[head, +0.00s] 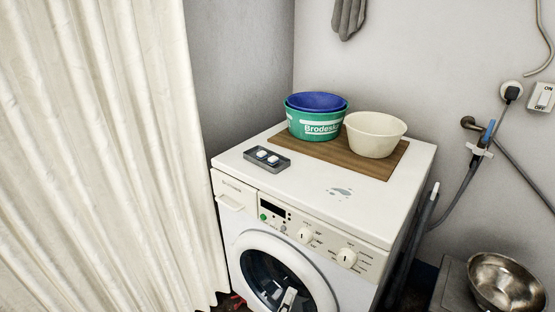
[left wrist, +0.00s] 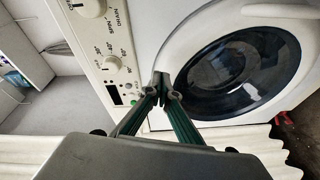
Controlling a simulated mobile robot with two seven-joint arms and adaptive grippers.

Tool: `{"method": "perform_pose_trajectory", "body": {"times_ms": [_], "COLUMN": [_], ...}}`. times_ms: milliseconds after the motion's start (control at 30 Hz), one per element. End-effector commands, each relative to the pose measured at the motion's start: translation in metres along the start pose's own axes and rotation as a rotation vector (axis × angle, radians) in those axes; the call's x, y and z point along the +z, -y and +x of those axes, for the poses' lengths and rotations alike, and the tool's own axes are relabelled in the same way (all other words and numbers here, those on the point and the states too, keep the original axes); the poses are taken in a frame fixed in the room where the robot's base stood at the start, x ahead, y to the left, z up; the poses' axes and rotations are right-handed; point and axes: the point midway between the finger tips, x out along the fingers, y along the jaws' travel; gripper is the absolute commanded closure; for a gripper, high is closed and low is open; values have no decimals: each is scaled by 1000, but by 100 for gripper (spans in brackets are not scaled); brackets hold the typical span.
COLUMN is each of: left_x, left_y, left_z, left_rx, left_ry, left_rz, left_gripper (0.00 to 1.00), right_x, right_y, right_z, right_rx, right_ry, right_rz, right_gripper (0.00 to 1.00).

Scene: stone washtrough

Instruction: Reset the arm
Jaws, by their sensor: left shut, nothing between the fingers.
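My left gripper (left wrist: 165,85) shows in the left wrist view, with its two dark green fingers drawn together at the tips. It is shut and nothing is held between the fingers. Behind its tips is the front of the white washing machine (left wrist: 142,60), with the round dark door (left wrist: 235,70) to the right. I cannot tell whether the fingertips touch the machine. My right gripper is in neither view.
On the washing machine (head: 300,190), a wooden board (head: 325,153) carries a green tub (head: 312,128) and a cream bowl (head: 374,135). A small dark tray (head: 267,159) lies beside it. A curtain (head: 95,150) hangs at the left; a metal bowl (head: 505,285) stands lower right.

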Motion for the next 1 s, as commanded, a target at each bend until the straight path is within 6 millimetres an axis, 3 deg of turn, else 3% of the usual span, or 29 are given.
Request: {"method": "perform_pose_trajectory", "body": {"times_ms": [67,267,500,633,800,1000], "left_x": [-10,-32,-74,-96,-111,-113], "left_y": [-6,6,38,51,60,63], "left_z": [-19,-88,-209,-264,-300,-305], "left_rx": [-12,-105,-315,-415,-482,-491], "left_ry": [14,87,262,360,433,444], "left_rz": [109,467,1003,1213,1346,1363], "left_gripper": [100,100,100,100,100,100], "right_x": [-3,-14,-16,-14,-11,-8], "right_y": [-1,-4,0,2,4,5], "right_z": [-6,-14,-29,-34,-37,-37], "right_rx": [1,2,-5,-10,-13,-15], "right_ry": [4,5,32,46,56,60], "right_rz": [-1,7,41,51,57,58], "right_gripper": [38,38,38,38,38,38]}}
